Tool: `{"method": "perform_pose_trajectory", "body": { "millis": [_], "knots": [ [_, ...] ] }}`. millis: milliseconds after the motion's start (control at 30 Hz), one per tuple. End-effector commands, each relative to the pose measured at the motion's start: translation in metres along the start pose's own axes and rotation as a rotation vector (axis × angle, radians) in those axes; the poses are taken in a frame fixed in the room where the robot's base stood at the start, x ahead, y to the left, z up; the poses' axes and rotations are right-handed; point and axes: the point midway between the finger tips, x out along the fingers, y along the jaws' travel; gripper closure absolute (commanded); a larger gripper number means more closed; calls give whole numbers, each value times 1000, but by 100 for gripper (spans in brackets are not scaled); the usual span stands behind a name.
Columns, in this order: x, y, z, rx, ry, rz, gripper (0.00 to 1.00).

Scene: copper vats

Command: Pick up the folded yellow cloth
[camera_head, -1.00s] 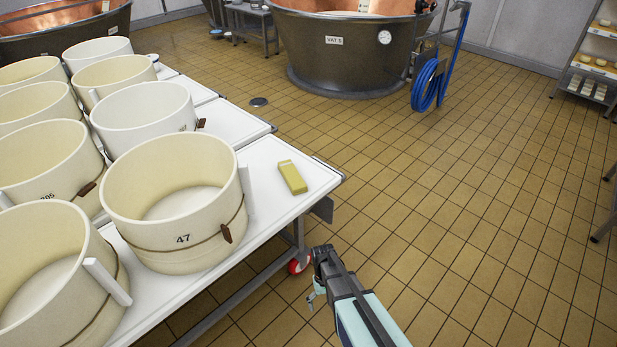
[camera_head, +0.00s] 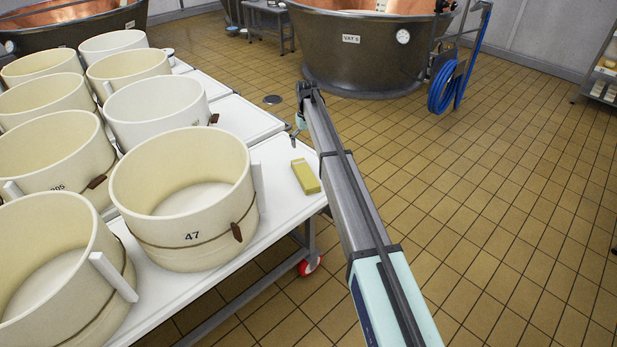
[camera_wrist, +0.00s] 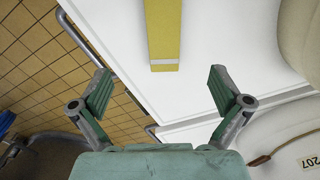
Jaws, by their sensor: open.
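The folded yellow cloth (camera_head: 306,176) lies flat on the white table top (camera_head: 277,153), near its right edge, beside the tub marked 47 (camera_head: 184,205). In the wrist view the cloth (camera_wrist: 163,32) is a narrow yellow strip with a pale band near its lower end, cut off by the top edge. My gripper (camera_wrist: 161,88) is open and empty there, its two green fingers spread wide. The cloth lies beyond the fingertips, between their lines, not touched. In the head view my gripper (camera_head: 297,138) hangs over the table just behind the cloth, partly hidden by my arm.
Several cream tubs (camera_head: 140,108) crowd the table's left side. A tub marked 207 (camera_wrist: 298,160) shows at the wrist view's right. A copper vat (camera_head: 368,50) and a blue hose (camera_head: 443,88) stand behind. The tiled floor (camera_head: 510,200) on the right is open.

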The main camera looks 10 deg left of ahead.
Motion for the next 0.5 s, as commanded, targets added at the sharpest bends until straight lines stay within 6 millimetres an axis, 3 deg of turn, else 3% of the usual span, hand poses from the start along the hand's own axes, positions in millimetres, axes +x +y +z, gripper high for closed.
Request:
{"method": "perform_pose_trajectory", "body": {
  "millis": [67, 167, 500],
  "knots": [
    [-5, -1, -7, -5, 1, 0, 0],
    [3, -2, -7, -7, 0, 0, 0],
    [68, -2, -6, -6, -1, 0, 0]
  ]
}}
